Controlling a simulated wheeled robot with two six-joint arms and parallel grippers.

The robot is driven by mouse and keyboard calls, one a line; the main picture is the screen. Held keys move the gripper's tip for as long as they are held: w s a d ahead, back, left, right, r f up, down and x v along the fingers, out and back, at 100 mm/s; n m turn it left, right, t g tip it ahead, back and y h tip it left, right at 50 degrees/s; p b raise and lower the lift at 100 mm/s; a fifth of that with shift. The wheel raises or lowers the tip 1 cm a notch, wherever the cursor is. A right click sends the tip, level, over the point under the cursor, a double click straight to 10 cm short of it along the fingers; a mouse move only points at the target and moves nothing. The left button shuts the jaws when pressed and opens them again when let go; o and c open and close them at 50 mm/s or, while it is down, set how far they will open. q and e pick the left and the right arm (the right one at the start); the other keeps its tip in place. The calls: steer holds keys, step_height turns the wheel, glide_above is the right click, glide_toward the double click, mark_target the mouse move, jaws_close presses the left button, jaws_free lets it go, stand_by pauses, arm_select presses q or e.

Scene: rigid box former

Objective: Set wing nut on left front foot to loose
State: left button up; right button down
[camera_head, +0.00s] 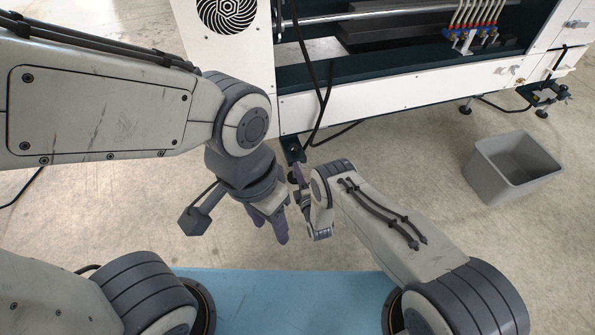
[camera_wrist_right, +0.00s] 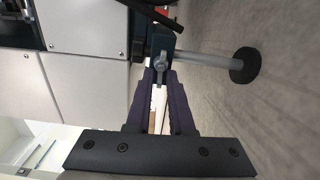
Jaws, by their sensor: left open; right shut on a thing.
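The wing nut (camera_wrist_right: 160,68) is a small grey metal piece on a dark bracket in the right wrist view. Beside it the left front foot (camera_wrist_right: 205,60) shows as a pale rod ending in a round black pad. My right gripper (camera_wrist_right: 160,77) has its purple fingers on either side of the wing nut and is shut on it. In the head view my right gripper (camera_head: 298,174) is near the machine's lower front corner, and the wing nut is not discernible there. My left gripper (camera_head: 271,230) is open and empty, pointing down, close to the right gripper on its lower left.
The white and dark machine (camera_head: 400,100) fills the upper part of the head view. Black cables (camera_head: 318,115) hang down its front near the right gripper. A grey bin (camera_head: 490,180) stands on the floor at the right. The concrete floor around it is clear.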

steer(key=shift+d+f+n, duration=0.15)
steer(key=shift+d+n, duration=0.1)
steer(key=shift+n, duration=0.05)
stand_by(0.4)
steer(key=c, duration=1)
jaws_free()
steer(key=shift+d, duration=0.1)
steer(key=shift+a, duration=0.2)
steer(key=p+v, duration=0.5)
steer(key=v, duration=0.5)
steer(key=shift+s, duration=0.25)
